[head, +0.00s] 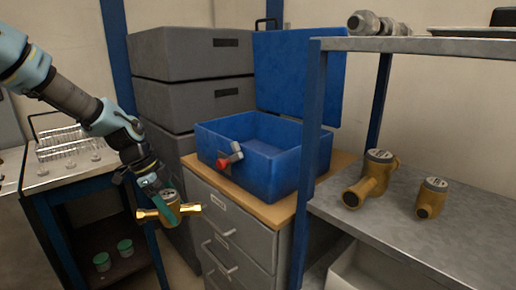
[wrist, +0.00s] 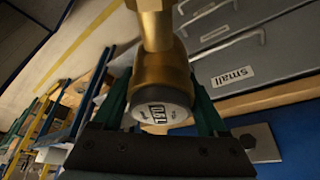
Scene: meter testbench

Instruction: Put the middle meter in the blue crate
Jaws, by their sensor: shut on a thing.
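My gripper (head: 169,203) is shut on a brass meter (head: 188,210) and holds it in the air, to the left of the grey drawer cabinet and lower than the crate. In the wrist view the meter (wrist: 160,85) sits between the green fingers, its round dial facing the camera. The blue crate (head: 262,178) stands on the cabinet's wooden top with its lid (head: 297,75) open at the back. The part of its floor in view is bare. A red and metal latch (head: 229,158) is on its front. Two brass meters, one larger (head: 370,180) and one smaller (head: 431,198), stand on the metal bench at the right.
The drawer cabinet (head: 232,222) is right of my gripper. A blue shelf post (head: 308,160) rises just right of the crate. Grey cases (head: 190,55) are stacked behind it. A side table (head: 70,170) with a wire rack is at the left.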

